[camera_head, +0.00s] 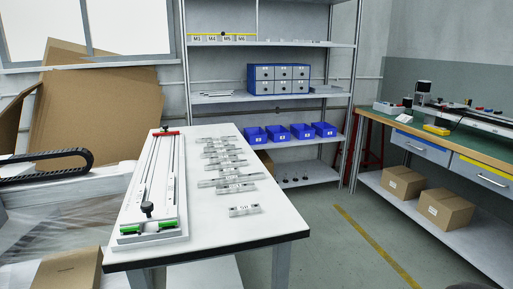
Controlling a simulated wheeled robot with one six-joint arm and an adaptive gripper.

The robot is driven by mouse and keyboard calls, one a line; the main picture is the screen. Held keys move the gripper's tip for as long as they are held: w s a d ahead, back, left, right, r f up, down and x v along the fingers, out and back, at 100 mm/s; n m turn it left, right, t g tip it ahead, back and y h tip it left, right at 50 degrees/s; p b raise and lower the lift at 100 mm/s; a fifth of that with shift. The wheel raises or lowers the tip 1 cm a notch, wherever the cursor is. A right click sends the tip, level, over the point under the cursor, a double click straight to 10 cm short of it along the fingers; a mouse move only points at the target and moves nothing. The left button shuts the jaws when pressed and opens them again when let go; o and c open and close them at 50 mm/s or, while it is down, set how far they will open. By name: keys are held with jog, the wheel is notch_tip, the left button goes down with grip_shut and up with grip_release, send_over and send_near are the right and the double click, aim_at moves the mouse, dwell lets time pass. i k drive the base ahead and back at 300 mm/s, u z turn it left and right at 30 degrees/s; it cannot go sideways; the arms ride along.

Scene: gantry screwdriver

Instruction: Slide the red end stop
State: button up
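The red end stop (166,133) is a small bar across the far end of a long white rail unit (122,240), which lies lengthwise on the left side of the white table (235,227). Two dark rails run from it toward the near end, where green end pieces (131,229) sit. A black knob (147,208) stands on the unit near this end. My gripper does not show, and nothing recognisable as it touches the red end stop.
Several metal blocks (244,210) lie in a row on the table, right of the rail unit. A shelf (270,43) with blue bins (304,131) stands behind. A workbench (440,142) stands at right, with boxes (447,208) below. Floor between is clear.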

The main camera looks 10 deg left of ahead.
aim_at(165, 127)
jog(key=z, duration=0.3)
jog(key=i, duration=2.25)
jog(key=u, duration=0.7)
jog(key=i, duration=1.55)
jog(key=u, duration=1.2)
